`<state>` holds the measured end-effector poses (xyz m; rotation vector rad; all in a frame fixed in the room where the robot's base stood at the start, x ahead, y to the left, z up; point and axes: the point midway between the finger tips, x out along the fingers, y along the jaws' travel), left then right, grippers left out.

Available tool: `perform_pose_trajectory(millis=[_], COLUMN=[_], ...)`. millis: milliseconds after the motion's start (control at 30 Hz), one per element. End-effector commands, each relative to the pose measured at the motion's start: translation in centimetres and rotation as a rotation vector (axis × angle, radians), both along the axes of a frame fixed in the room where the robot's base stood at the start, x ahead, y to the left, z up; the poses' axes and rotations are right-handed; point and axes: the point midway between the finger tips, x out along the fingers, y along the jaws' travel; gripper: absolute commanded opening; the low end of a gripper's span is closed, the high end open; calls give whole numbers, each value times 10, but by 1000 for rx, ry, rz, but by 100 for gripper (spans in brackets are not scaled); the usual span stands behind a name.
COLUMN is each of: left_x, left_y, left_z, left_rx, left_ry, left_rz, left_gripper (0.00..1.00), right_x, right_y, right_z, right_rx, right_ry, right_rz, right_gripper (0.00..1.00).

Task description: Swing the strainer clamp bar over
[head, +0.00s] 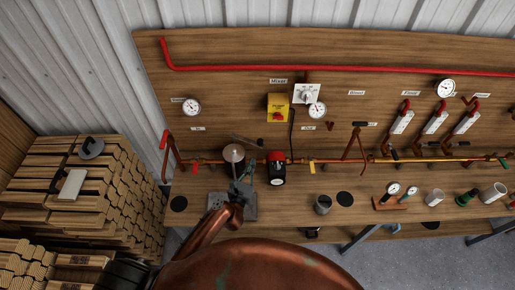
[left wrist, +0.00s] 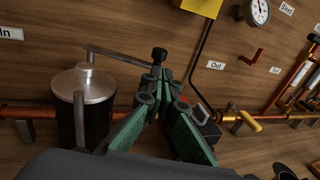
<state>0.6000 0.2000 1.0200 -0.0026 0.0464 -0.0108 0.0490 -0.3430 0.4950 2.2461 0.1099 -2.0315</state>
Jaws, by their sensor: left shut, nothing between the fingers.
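The strainer is a dark upright can with a silver lid (left wrist: 84,84), left of my fingers in the left wrist view. It also shows in the head view (head: 234,153). The grey clamp bar (left wrist: 120,58) reaches from behind the lid out to the right, not across it, with a black knob (left wrist: 160,53) near its right end. The bar also shows in the head view (head: 247,140). My left gripper (left wrist: 161,76) is shut and empty, its green-grey fingertips just below the knob; contact is unclear. In the head view it (head: 241,180) is right of the strainer. My right gripper is out of view.
A red-topped pump (head: 277,167) stands close right of the strainer on the pipe line. A yellow switch box (head: 278,107) and gauges are on the wooden back board. Stacked wood (head: 110,160) is at left.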

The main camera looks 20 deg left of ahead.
Motion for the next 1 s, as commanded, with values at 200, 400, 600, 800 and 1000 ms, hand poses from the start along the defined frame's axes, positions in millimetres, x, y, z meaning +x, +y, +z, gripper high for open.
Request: perform_pose_trajectory(millis=[200,400,600,800,1000], left_x=[48,79,93,94,94], left_y=[-1,-2,-2,-2,-1], left_z=[0,-2,-4,-4,-4], left_rx=[1,2,2,2,2], left_ry=[-2,-2,-1,-1,-1], left_rz=[0,-1,-1,-1,3], left_gripper=[0,0,0,0,0], right_x=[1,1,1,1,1], right_y=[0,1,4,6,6], right_z=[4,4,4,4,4], right_rx=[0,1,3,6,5], right_ry=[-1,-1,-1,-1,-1], right_rz=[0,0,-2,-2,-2], right_gripper=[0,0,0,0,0])
